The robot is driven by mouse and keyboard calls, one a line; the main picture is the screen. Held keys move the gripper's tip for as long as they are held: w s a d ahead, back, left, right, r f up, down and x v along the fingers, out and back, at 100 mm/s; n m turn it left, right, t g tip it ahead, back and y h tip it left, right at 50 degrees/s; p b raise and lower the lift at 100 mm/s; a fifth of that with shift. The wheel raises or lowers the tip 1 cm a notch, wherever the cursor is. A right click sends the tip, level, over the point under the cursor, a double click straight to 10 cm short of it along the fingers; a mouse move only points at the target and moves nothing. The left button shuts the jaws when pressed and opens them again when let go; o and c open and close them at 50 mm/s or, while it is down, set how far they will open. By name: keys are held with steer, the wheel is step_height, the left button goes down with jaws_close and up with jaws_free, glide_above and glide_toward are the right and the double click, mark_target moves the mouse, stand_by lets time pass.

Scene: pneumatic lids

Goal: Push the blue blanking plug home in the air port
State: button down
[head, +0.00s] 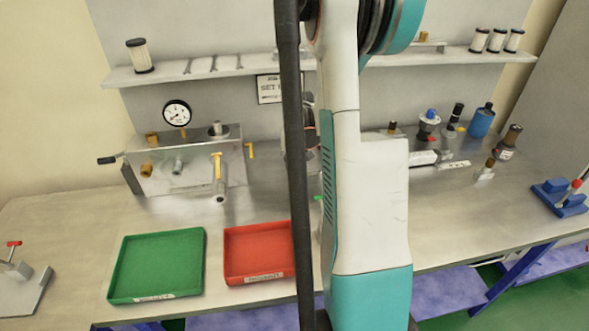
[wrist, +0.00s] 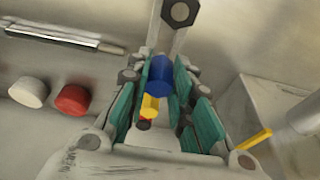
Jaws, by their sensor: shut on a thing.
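In the wrist view, my gripper (wrist: 164,80) is shut on the blue blanking plug (wrist: 158,72), which sits between its teal finger pads. A short yellow piece (wrist: 150,106) shows just below the plug; I cannot tell whether it belongs to it. In the head view my arm hides the plug and most of my gripper. The air port cannot be made out for certain in either view. A metal manifold block (head: 195,165) with brass and steel fittings and a gauge stands left of my arm, and whether the port is on it cannot be told.
A green tray (head: 118,270) and a red tray (head: 232,248) sit at the bench front. In the wrist view, a red cap (wrist: 72,100) and a white cap (wrist: 28,92) lie left of my gripper. Bottles, including a blue one (head: 481,122), stand at the back right.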

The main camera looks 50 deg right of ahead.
mark_target(294, 160)
steer(key=shift+r+p, duration=0.95)
steer(key=shift+r, duration=0.75)
